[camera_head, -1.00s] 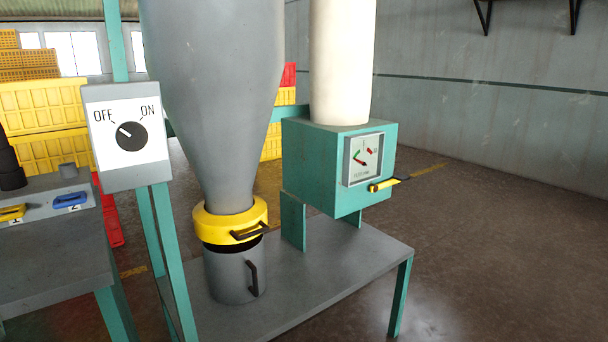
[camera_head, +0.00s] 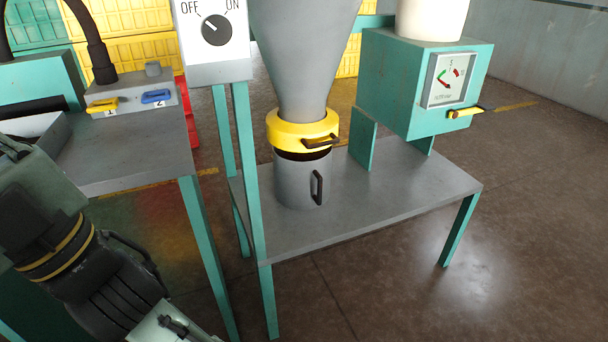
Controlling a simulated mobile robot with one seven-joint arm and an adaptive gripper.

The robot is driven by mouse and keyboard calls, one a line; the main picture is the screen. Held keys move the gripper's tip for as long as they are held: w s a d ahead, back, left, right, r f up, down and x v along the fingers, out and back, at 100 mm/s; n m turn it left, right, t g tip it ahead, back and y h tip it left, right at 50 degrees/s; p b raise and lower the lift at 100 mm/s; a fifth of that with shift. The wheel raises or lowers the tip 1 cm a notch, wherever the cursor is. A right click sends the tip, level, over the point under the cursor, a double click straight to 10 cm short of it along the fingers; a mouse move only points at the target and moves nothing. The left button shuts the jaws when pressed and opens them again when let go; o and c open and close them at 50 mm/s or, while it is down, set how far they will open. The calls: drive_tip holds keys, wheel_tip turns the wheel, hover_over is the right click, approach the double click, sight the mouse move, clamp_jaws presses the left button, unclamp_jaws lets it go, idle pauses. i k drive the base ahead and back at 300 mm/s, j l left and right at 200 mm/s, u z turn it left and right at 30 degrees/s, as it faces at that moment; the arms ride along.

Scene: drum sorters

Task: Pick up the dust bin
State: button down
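The dust bin (camera_head: 294,183) is a grey cylinder with a dark vertical handle (camera_head: 317,187) on its front right side. It stands upright on the grey shelf of the teal frame, below the grey cone (camera_head: 305,60). A yellow collar (camera_head: 300,131) with a dark handle (camera_head: 320,142) sits at the cone's lower end. A dark gap shows between the collar and the bin. Part of my arm shows at the lower left, well apart from the bin. My gripper's fingertips are not in view.
The shelf (camera_head: 385,203) is bare to the right of the bin. A teal box with a gauge (camera_head: 450,80) and yellow lever stands behind right. An OFF/ON switch box (camera_head: 212,62) is on a post left of the bin. A grey table (camera_head: 140,160) stands left. Floor at right is clear.

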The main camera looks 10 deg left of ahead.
sight(302, 180)
drive_tip(key=i+l+u, duration=0.1)
drive_tip(key=u, duration=0.45)
drive_tip(key=i+l+u, duration=0.1)
drive_tip(key=l+u, duration=0.2)
drive_tip(key=l, duration=0.3)
drive_tip(key=i+l+u, duration=0.1)
drive_tip(key=l+u, duration=0.2)
drive_tip(key=l, duration=0.25)
drive_tip(key=i+l+u, duration=0.1)
drive_tip(key=l, duration=1.15)
drive_tip(key=i+l, duration=0.5)
drive_tip(key=l, duration=0.25)
